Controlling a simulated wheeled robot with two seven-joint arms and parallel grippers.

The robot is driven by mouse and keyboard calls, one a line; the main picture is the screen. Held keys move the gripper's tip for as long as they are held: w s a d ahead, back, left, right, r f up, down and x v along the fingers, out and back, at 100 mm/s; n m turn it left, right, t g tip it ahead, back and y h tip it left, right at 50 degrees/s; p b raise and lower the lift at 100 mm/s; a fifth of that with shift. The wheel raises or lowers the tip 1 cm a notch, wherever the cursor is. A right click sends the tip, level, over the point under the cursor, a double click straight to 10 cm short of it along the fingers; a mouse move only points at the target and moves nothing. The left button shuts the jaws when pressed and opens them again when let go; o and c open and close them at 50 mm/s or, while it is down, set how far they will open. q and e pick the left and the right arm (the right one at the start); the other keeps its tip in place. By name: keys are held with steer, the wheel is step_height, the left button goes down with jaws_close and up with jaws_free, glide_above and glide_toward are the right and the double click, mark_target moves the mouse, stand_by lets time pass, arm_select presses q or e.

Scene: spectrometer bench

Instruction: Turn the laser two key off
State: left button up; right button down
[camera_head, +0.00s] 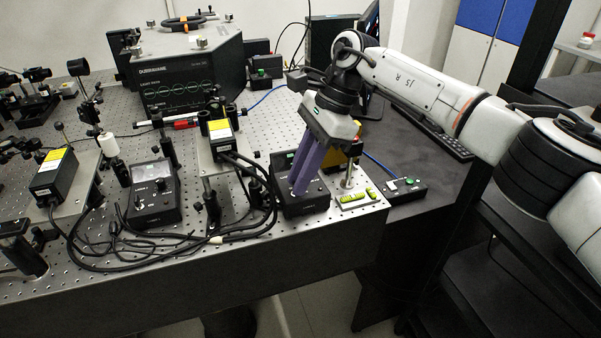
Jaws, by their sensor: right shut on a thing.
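A black laser controller box (312,206) sits near the front edge of the bench, right of centre. Its label is too small to read for sure. My right gripper (301,188), with purple fingers, reaches down onto the top panel of this box. Its fingers are shut at the key's place, and they hide the key, so its angle cannot be seen. A similar controller box (152,208) with a meter and knobs stands further left. My left gripper is not in view.
Loose black cables (235,236) lie between the two boxes. A plate with a post and yellow-green levels (355,198) is close on the right. A small switch box (405,189) lies beyond it. The large dark spectrometer (190,75) stands behind.

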steer(key=c, duration=1.6)
jaws_free()
steer(key=shift+c, duration=0.2)
steer(key=v, duration=1)
steer(key=shift+r, duration=0.2)
steer(key=shift+f, duration=0.1)
